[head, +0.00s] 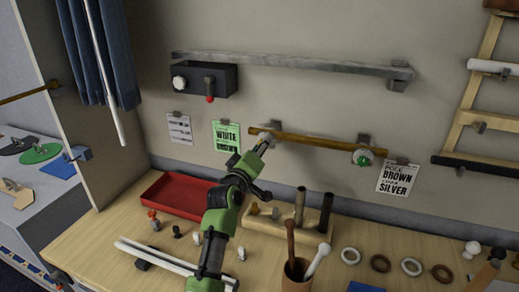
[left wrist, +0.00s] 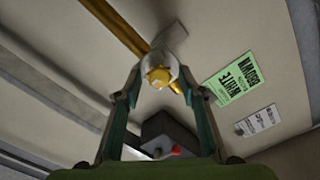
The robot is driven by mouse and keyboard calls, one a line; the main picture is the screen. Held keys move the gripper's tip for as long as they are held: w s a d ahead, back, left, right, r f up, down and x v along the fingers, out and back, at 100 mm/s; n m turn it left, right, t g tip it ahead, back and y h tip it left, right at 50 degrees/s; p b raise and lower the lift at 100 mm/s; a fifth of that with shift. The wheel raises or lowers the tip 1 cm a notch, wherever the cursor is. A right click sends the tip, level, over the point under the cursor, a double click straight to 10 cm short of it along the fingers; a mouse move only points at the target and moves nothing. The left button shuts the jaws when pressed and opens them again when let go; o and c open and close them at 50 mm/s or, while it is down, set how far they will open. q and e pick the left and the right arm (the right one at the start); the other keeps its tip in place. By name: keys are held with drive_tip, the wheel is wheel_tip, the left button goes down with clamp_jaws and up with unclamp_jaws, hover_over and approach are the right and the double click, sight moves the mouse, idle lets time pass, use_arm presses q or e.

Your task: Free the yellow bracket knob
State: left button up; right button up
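The yellow bracket knob (left wrist: 158,77) shows in the left wrist view, in front of a pale grey collar on a wall bracket. It lies between my left gripper's fingertips (left wrist: 161,80); whether they touch it or only flank it I cannot tell. In the head view, my left gripper (head: 262,147) reaches up to the left end of the brown pole (head: 315,140), just below its left bracket (head: 272,126). The knob is not clear there. The pole's right end has a white round fitting with a green centre (head: 362,157). My right gripper is not in view.
Above are a grey rail (head: 290,63) and a black box (head: 206,80) with a red-tipped lever. On the table are a red tray (head: 176,196), white rods (head: 165,257), a wooden block holding upright cylinders (head: 262,222), a cup with tools (head: 297,275) and several rings.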

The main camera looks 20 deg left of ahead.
use_arm(q)
drive_tip(key=s, duration=1.2)
drive_tip(key=shift+a, duration=0.15)
drive_tip(key=shift+f, duration=0.1)
